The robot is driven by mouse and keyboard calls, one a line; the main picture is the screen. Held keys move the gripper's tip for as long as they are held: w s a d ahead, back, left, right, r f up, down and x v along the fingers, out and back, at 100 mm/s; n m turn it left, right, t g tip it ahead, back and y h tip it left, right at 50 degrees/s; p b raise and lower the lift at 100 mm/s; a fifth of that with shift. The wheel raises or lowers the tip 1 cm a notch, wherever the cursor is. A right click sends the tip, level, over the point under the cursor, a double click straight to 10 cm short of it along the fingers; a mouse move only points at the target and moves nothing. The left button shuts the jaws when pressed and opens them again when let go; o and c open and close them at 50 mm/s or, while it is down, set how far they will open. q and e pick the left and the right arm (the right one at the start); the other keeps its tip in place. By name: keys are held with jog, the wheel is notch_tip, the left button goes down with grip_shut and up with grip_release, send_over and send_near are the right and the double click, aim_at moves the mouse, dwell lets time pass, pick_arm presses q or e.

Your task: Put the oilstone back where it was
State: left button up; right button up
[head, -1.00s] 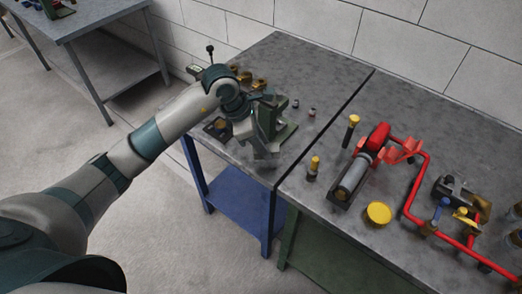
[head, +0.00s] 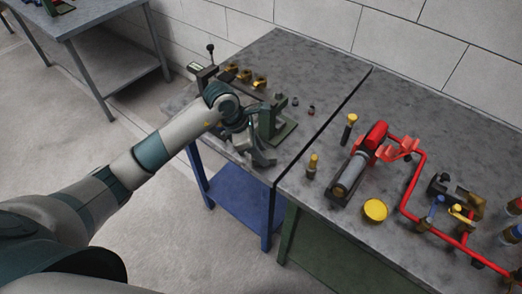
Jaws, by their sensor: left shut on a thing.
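My left gripper (head: 260,157) is over the front part of the left table (head: 300,62), close in front of a green press-like stand (head: 275,122). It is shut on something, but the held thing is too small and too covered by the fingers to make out. I cannot pick out the oilstone for certain in the head view, nor the spot where it was. My right gripper is not in the head view.
Several brass parts (head: 245,76) lie in a row behind my left wrist. A dark gap parts the tables.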

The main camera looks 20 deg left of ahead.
pick_arm(q)
jog(key=shift+f, duration=0.15)
jog(key=o, duration=1.1)
jog(key=shift+r, duration=0.25)
jog(key=shift+a+r, duration=0.15)
jog(key=b+v, duration=0.4)
jog(key=v, duration=0.7)
jog(key=shift+r, duration=0.25)
